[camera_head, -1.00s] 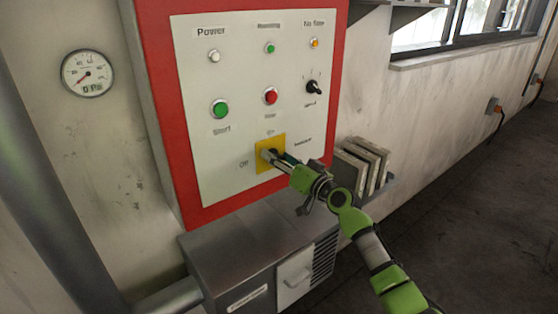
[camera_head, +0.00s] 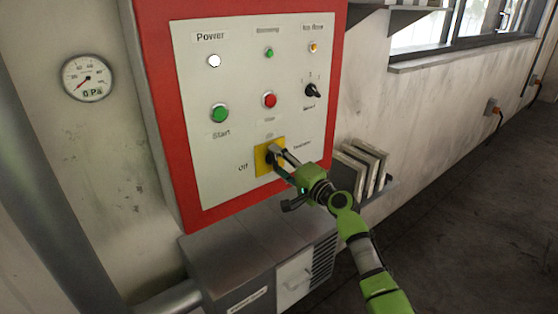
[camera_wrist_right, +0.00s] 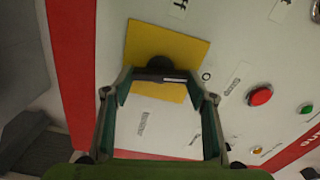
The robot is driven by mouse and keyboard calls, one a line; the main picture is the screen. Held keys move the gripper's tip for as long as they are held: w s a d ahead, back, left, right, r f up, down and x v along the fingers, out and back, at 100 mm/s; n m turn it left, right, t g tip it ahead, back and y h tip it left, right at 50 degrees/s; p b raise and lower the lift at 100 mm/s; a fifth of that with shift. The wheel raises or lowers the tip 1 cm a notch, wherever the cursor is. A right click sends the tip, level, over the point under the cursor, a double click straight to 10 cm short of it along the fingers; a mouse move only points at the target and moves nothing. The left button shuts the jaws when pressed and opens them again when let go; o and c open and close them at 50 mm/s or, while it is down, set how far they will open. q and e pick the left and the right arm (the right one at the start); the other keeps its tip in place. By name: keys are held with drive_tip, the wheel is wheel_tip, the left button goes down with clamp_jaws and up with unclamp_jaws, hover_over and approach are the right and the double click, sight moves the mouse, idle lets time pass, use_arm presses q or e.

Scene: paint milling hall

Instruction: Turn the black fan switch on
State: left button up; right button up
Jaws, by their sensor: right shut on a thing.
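A black rotary switch (camera_wrist_right: 158,64) sits on a yellow square plate (camera_head: 262,164) low on the white panel face. Labels reading "Off" and apparently "On" are beside and above the plate. My right gripper (camera_head: 277,156) is shut on this switch; the wrist view shows the fingertips (camera_wrist_right: 160,76) on either side of its handle. In the head view the fingers partly hide the switch. Another black rotary switch (camera_head: 312,91) is at the panel's upper right, clear of the gripper; its label is too blurred to read. My left gripper is not in view.
The red-framed panel has a bright white Power lamp (camera_head: 214,61), a green Start button (camera_head: 219,113) and a red button (camera_head: 269,100). A metal box (camera_head: 240,250) juts out below. Filter-like panels (camera_head: 362,165) stand at right.

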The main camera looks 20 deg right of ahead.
drive_tip(key=shift+f+m, duration=0.1)
drive_tip(key=shift+m, duration=0.9)
drive_tip(key=shift+p, duration=0.3)
drive_tip(key=o, duration=1.1)
drive_tip(key=v, duration=1.2)
